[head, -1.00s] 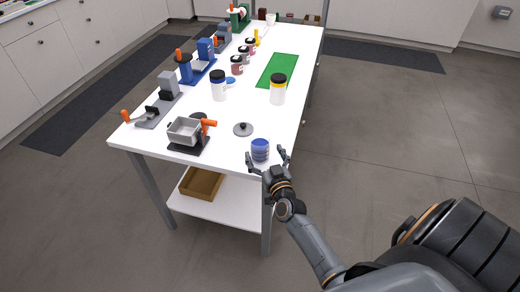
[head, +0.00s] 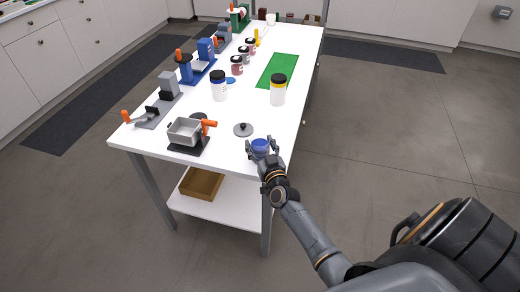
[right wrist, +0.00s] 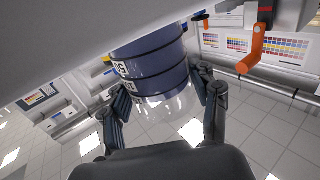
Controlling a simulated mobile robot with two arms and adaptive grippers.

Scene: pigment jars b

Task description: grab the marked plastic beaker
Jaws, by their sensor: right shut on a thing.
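The plastic beaker is clear with blue contents (head: 260,145) and stands near the front right corner of the white table. In the right wrist view the beaker (right wrist: 152,65) shows dark bands and small black-and-white marks on its side. My right gripper (head: 262,147) has a finger on each side of the beaker and is shut on it. In the right wrist view the gripper (right wrist: 165,98) has its fingers against the beaker's sides. I cannot tell whether the beaker is lifted off the table. My left gripper is not in view.
A grey lid with a knob (head: 243,129) lies just behind the beaker. A grey metal pot device with an orange handle (head: 186,131) stands to the left. A green mat (head: 278,70) lies beyond.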

